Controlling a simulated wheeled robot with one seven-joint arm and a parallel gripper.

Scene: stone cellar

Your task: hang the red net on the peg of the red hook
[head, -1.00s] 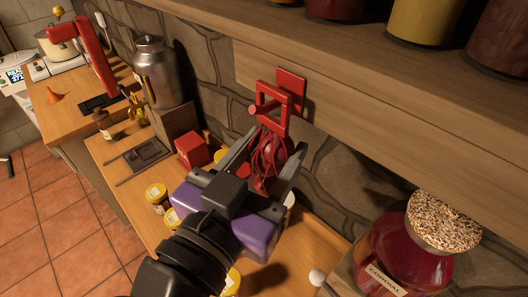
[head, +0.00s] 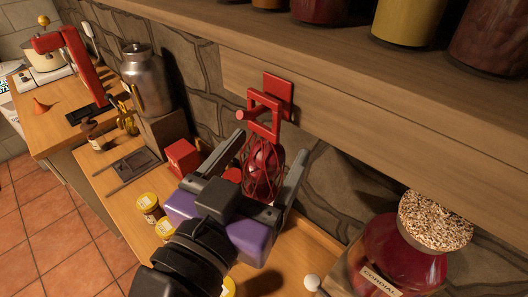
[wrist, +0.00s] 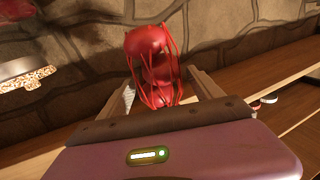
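The red hook (head: 285,92) is a red plate on the wooden shelf front, with a peg (head: 243,115) sticking out toward the left. The red net (head: 263,172) holds dark red round things and hangs below a square red loop (head: 274,132). The loop appears to be around the peg, with the net straight below. My gripper (head: 271,144) is open, one finger on each side of the net. The wrist view shows the net (wrist: 150,65) between the spread fingers, with no clear grip on it. The hook is out of the wrist view.
A shelf (head: 340,55) with jars runs above the hook. A cordial jar (head: 395,255) with a cork-like lid stands at the lower right. A red box (head: 182,158), yellow-lidded jars (head: 147,203) and a metal can (head: 146,80) stand on the counter to the left.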

